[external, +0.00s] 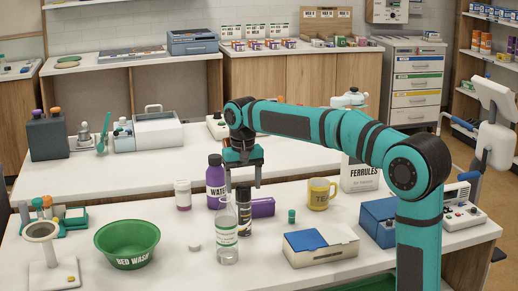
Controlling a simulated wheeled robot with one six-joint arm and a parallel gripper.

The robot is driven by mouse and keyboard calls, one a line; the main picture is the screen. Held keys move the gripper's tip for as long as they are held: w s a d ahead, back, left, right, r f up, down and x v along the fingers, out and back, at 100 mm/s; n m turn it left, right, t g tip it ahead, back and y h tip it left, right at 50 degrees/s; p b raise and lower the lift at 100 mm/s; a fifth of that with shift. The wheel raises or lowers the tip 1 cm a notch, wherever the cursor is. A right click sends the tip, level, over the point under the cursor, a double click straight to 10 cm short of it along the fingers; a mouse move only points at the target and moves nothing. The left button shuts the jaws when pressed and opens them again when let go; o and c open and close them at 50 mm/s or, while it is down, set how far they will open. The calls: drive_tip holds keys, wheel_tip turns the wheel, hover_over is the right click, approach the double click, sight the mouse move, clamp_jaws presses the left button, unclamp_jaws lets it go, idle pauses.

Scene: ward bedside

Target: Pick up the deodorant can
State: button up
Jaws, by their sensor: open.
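A slim dark can with a pale label (245,213), which looks like the deodorant can, stands upright on the white table. A clear bottle with a green-marked label (227,238) stands in front of it and hides part of its left side. My gripper (244,180) points down, open, with its fingers at about the height of the can's top. From this view I cannot tell whether the fingers are around the can or just above or behind it.
A purple bottle (215,180) stands close behind on the left, and a purple box (263,207) lies close on the right. A yellow mug (320,194), green basin (127,248) and blue-and-white box (320,246) stand farther out. Some front table surface is clear.

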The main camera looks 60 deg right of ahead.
sight(243, 196)
drive_tip(key=f, duration=0.4)
drive_tip(key=shift+a+f, duration=0.2)
drive_tip(key=shift+c, duration=0.2)
drive_tip(key=c, duration=1.1)
